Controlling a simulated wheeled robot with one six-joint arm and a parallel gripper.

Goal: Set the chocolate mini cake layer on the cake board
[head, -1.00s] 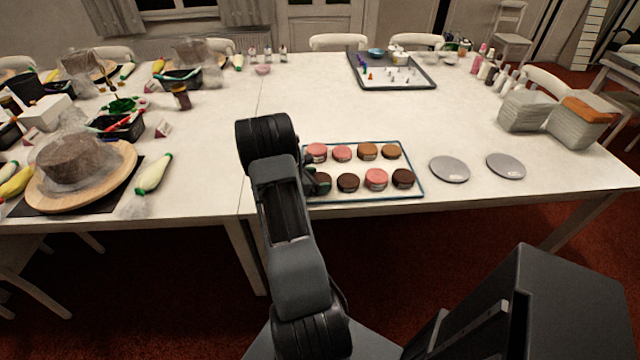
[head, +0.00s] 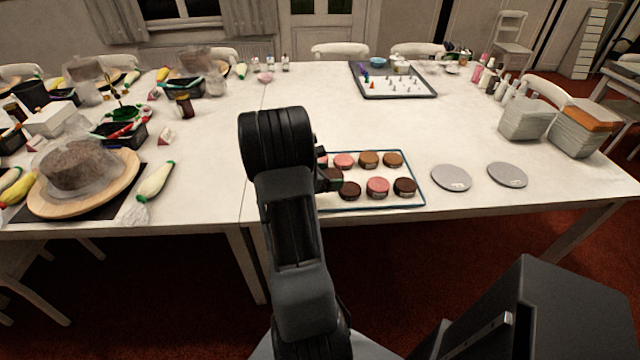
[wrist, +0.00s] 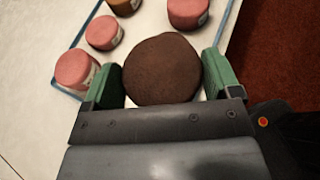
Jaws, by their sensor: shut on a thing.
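A dark brown chocolate mini cake layer (wrist: 162,70) sits between the green fingers of my gripper (wrist: 163,80) in the wrist view. The fingers touch its two sides. In the head view my gripper (head: 328,178) is over the left front of the tray, and my arm partly hides it and the held cake. It appears a little above the tray. Two round grey cake boards lie flat on the table right of the tray, a nearer one (head: 451,178) and a farther-right one (head: 507,175). Both are bare except for a small label.
The blue-rimmed tray (head: 420,192) holds several pink, tan and dark mini cakes. A dark tray of small items (head: 432,92) lies at the back. The table between the mini-cake tray and the boards is clear.

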